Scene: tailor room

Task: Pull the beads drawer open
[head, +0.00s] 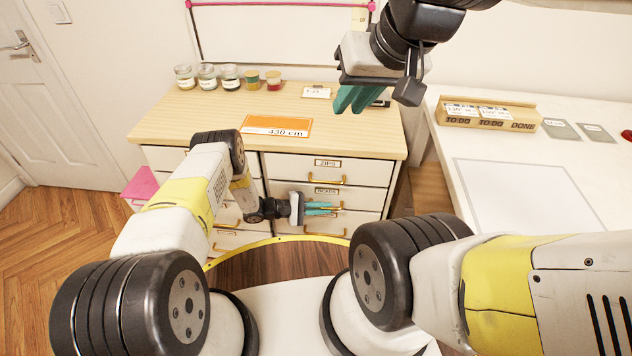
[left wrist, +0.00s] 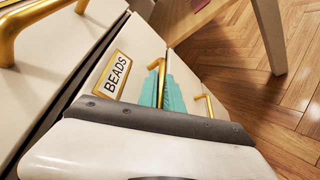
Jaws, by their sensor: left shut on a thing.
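The beads drawer (head: 362,196) is in the right column of the cabinet, under the zips drawer (head: 362,172). In the left wrist view its BEADS label (left wrist: 115,76) and gold handle (left wrist: 161,72) are close. My left gripper (head: 320,208) is at this drawer's front, with its teal fingers (left wrist: 172,94) shut on the handle. I cannot tell whether the drawer stands slightly out; a dark gap shows beside its front in the left wrist view. My right gripper (head: 356,98) hangs above the cabinet top's back right, apart from the drawer; its finger gap is unclear.
The cabinet top (head: 190,112) holds several jars (head: 207,77) and an orange card reading 430 cm (head: 276,126). A white table (head: 605,195) with a wooden holder (head: 488,113) stands right. A pink box (head: 140,187) is left. Wooden floor (head: 60,235) is clear at left.

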